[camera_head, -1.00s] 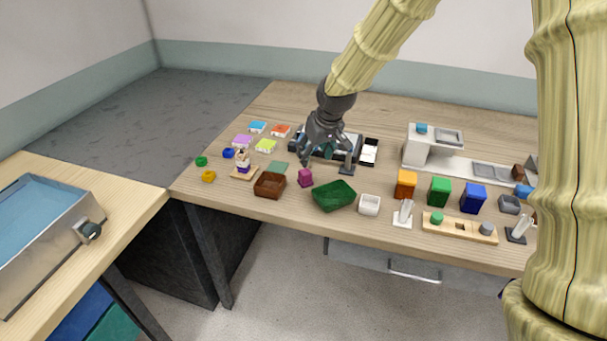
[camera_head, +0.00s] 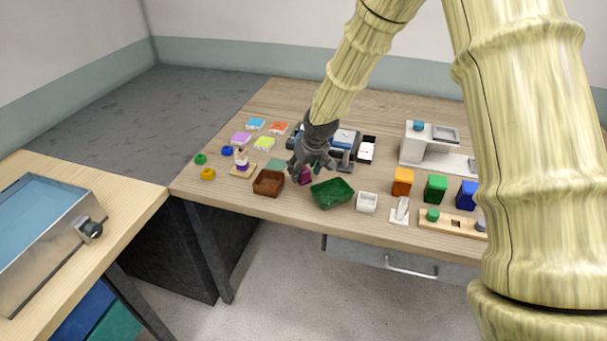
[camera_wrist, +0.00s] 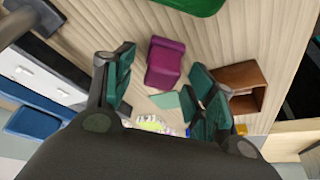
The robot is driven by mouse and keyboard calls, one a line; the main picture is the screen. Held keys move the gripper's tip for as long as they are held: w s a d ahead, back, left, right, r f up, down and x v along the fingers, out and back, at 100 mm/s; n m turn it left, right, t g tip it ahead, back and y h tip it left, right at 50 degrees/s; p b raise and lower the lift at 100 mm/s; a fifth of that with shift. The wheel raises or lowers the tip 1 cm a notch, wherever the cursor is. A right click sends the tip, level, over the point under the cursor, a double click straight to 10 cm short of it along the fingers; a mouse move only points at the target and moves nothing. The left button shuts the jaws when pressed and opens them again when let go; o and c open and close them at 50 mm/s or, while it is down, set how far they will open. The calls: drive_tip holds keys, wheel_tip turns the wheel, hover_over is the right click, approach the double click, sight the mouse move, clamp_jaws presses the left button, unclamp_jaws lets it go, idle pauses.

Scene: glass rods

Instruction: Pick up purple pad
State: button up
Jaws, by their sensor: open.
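A flat light-purple pad (camera_head: 241,138) lies on the table at the left, among other coloured pads. A magenta-purple block (camera_head: 305,178) sits between the brown bin and the green bin; in the wrist view this block (camera_wrist: 164,62) shows a stepped shape. My gripper (camera_head: 298,172) is open and empty above the table, close to the magenta block and partly in front of it. In the wrist view my gripper's fingers (camera_wrist: 160,88) are spread, with the block beyond them. The light-purple pad cannot be made out in the wrist view.
The brown bin (camera_head: 267,182) is left of the block and the green bin (camera_head: 332,193) right of it. A flat teal pad (camera_head: 275,165) lies behind the brown bin. Blue, orange and yellow-green pads (camera_head: 264,143) lie behind left. A small bottle (camera_head: 241,158) stands left.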

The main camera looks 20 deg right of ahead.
sight(304, 169)
drive_tip(key=shift+w+f, duration=0.1)
drive_tip(key=shift+f, duration=0.25)
drive_tip(key=c, duration=1.2)
drive_tip(key=shift+r, duration=0.1)
wheel_tip(304, 169, up, 10)
drive_tip(key=shift+f+b, duration=0.1)
drive_tip(key=shift+b, duration=0.6)
